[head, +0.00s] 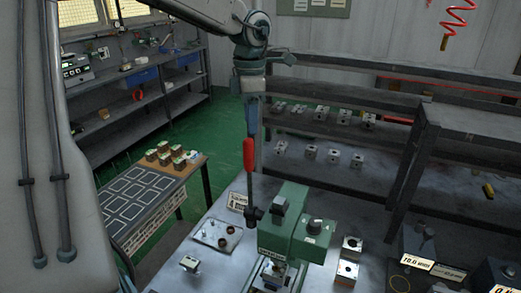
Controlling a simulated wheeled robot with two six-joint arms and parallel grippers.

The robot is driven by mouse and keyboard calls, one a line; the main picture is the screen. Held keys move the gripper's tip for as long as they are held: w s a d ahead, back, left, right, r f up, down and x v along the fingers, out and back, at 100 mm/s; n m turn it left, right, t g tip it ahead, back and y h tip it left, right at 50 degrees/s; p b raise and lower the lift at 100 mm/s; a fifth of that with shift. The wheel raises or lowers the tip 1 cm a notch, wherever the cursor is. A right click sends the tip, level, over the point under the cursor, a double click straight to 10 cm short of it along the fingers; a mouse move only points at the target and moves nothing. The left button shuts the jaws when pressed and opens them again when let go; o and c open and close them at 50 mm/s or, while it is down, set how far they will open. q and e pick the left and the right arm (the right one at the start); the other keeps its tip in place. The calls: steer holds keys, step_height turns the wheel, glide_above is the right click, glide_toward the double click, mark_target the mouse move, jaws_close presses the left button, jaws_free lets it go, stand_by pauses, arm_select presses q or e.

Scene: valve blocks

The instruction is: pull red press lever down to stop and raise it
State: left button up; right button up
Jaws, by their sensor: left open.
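The red press lever (248,156) stands upright on the left side of the green press (290,220), its dark lower end joining the press near the middle of the bench. My left gripper (252,128) comes down from above and points downward, its narrow dark fingers just over the top of the red handle. It is open. From this angle I cannot tell whether the fingers touch the handle or sit in front of it or behind it. My right gripper is out of view.
A metal plate with round fittings (222,235) and a small block (190,264) lie left of the press. Metal blocks (350,247) stand to its right. A table with marked squares (140,195) is at left. Shelves with several valve blocks (320,125) stand behind.

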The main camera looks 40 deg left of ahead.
mark_target(248, 139)
arm_select(q)
steer(key=s+f+b, duration=0.1)
steer(key=b, duration=0.1)
steer(key=s+f+b, duration=0.1)
steer(key=f+b, duration=0.1)
steer(key=shift+d+f, duration=0.1)
steer(key=shift+f, duration=0.2)
steer(key=shift+w+f+b, duration=0.2)
steer(key=shift+f+b, duration=0.2)
steer(key=shift+f, duration=0.25)
steer(key=shift+w+f+b, duration=0.2)
steer(key=shift+f+b, duration=0.15)
steer(key=shift+f, duration=0.25)
step_height(248, 139, down, 3)
steer(key=shift+p, duration=0.4)
steer(key=shift+f, duration=0.3)
steer(key=shift+s+f, duration=0.1)
steer(key=shift+f, duration=0.1)
jaws_close()
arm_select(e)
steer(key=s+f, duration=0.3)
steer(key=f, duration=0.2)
